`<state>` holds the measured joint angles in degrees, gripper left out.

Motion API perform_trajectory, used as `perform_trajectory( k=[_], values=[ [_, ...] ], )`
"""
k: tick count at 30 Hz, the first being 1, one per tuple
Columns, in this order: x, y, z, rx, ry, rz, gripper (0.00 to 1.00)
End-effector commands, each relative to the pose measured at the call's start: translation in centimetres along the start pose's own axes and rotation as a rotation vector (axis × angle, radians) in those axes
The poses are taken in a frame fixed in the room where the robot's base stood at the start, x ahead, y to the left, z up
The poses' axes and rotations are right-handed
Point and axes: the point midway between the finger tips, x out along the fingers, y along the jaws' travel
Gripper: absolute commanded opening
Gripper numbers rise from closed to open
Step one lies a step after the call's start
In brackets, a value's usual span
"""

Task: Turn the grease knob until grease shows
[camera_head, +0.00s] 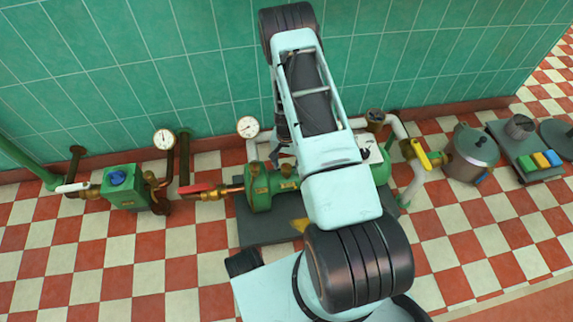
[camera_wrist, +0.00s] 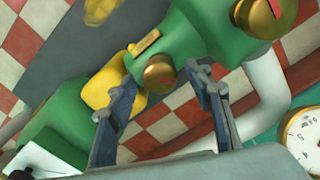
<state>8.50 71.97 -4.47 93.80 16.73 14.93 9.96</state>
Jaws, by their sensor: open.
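In the wrist view a round brass knob (camera_wrist: 160,74) sticks out of a green machine housing (camera_wrist: 208,30), beside a small brass plate (camera_wrist: 146,41). It looks like the grease knob. My gripper (camera_wrist: 163,78) is open, with one finger on each side of the knob in the picture; I cannot tell if either touches it. No grease can be made out. In the head view the green housing (camera_head: 258,188) stands by the wall, and my gripper (camera_head: 281,150) is mostly hidden behind my arm.
A larger brass cap (camera_wrist: 262,14), a yellow part (camera_wrist: 104,88) and a white pipe (camera_wrist: 266,82) are close around my gripper. In the head view, a red-handled valve (camera_head: 197,189) and a gauge (camera_head: 248,127) flank the machine. Checkered floor (camera_head: 120,270) at front left is clear.

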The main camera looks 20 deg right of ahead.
Motion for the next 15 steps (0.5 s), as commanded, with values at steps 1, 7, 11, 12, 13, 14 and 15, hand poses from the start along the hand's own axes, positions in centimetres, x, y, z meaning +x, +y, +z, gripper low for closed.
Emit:
perform_trajectory(
  k=[1, 7, 11, 12, 13, 14, 15],
  values=[
    [-0.1, 0.0, 0.0, 0.0, 0.001, 0.0, 0.47],
    [-2.1, -0.1, -0.2, -0.001, 0.004, -0.001, 0.47],
    [-4.5, -0.1, -0.2, -0.001, 0.004, -0.001, 0.47],
    [-5.2, -0.1, -0.1, -0.001, 0.003, -0.001, 0.47],
    [-5.8, -0.1, -0.1, -0.001, 0.004, -0.002, 0.47],
    [-6.4, -0.1, -0.1, 0.0, 0.004, -0.002, 0.47],
    [-7.2, -0.1, -0.1, 0.0, 0.003, -0.002, 0.47]
  ],
)
